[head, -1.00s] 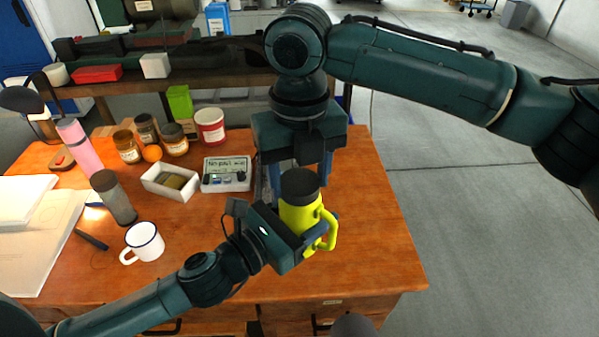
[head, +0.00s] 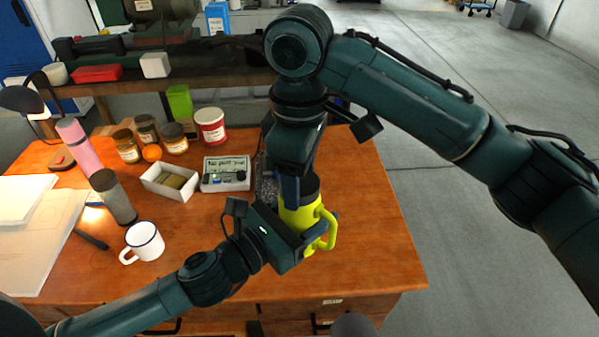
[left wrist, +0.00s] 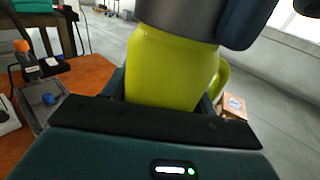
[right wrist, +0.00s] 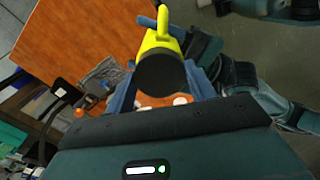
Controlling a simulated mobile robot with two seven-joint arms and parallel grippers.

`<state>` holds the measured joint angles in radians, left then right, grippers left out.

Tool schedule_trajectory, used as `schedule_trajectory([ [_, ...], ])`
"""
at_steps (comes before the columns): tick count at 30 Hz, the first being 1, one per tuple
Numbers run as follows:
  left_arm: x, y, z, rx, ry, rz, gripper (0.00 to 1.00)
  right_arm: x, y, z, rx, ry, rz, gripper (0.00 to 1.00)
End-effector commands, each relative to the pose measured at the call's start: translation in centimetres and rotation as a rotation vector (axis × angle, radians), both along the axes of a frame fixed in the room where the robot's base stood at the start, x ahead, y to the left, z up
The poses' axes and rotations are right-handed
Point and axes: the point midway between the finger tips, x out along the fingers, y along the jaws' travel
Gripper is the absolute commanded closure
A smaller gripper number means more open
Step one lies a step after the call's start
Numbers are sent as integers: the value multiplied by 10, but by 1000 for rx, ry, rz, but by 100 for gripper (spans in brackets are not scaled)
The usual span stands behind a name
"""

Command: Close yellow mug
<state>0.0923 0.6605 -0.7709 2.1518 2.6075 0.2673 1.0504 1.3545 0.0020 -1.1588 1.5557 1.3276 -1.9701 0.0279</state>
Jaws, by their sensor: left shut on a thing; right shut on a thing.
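The yellow mug (head: 298,217) is upright above the right part of the wooden desk, with its handle toward the right. It also shows in the left wrist view (left wrist: 170,68). My left gripper (head: 306,232) is shut on the mug's body. A dark grey lid (head: 312,184) sits at the top of the mug and shows from above in the right wrist view (right wrist: 160,72). My right gripper (head: 297,186) comes down from above and is shut on the lid, partly hiding it. I cannot tell whether the lid is fully tight.
A white enamel mug (head: 144,242), a dark grey tumbler (head: 113,197), a white box (head: 170,182) and a small meter (head: 226,174) stand to the left. Jars and a red-white tin (head: 210,126) are behind. The desk's right side is clear.

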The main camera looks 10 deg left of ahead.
Motion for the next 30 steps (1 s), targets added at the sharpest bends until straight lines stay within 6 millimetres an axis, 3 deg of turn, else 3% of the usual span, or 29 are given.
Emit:
schedule_trajectory([
  [21, 0, 0, 1, -1, -2, -2, 100, 0, 0, -1, 3, -4, -1584, 73],
  [25, 0, 0, 1, -1, -2, -2, 100, 1, 0, -1, 3, -4, -1791, 73],
  [29, 0, -1, 1, -1, -2, -2, 100, 1, 0, -1, 3, -4, -1777, 73],
  [30, 0, -1, 1, -1, -2, -2, 100, 1, 0, -1, 3, -4, -1777, 44],
])
